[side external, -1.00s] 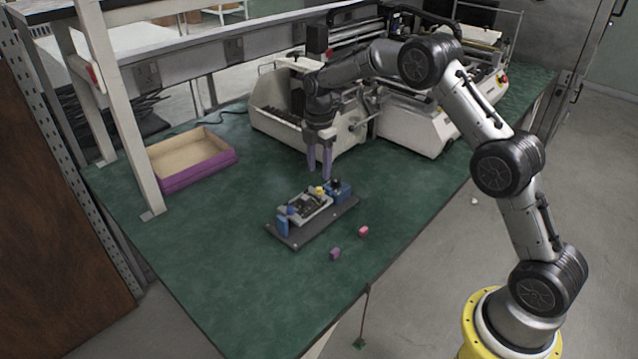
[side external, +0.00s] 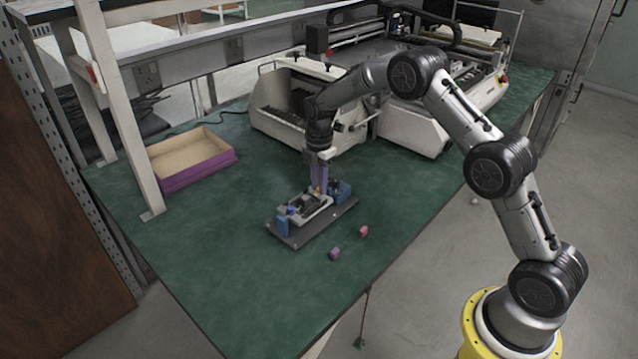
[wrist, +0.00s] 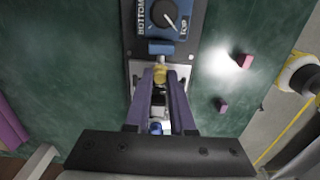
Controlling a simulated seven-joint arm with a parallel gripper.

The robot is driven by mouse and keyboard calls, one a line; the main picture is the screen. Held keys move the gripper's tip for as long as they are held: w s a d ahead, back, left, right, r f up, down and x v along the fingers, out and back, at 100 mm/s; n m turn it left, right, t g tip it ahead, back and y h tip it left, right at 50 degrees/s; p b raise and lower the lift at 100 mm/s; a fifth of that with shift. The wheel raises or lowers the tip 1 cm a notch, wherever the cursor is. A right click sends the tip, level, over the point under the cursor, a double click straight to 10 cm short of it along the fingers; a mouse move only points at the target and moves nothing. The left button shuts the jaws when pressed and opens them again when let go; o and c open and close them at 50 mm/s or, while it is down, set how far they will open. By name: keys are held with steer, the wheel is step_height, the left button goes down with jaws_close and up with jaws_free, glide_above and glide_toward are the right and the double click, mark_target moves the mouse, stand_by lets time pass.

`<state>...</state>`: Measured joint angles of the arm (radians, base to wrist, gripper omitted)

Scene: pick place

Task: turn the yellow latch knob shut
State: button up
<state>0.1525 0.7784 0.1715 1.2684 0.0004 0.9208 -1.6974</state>
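The yellow latch knob (wrist: 160,75) shows in the wrist view between the two purple fingertips of my gripper (wrist: 160,82). In the side view my gripper (side external: 320,188) points straight down at the dark fixture plate (side external: 297,235), and its fingers cover most of the knob. The fingers stand on either side of the knob. I cannot tell whether they touch it or leave a small gap. A blue dial box (wrist: 168,18) with a pointer sits on the plate just beyond the knob. The board under the fingers is partly hidden.
A pink block (side external: 364,231) and a purple block (side external: 335,253) lie on the green table beside the plate. A purple-rimmed tray (side external: 192,165) stands at the left. White machines (side external: 285,110) stand behind. The table in front left of the plate is clear.

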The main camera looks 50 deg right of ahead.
jaws_close()
steer(key=shift+m, duration=0.4)
steer(key=m, duration=0.3)
steer(key=shift+m, duration=0.4)
steer(key=m, duration=0.4)
steer(key=shift+r+m, duration=0.1)
steer(key=shift+m, duration=0.5)
steer(key=o, duration=0.8)
jaws_free()
steer(key=shift+c, duration=0.2)
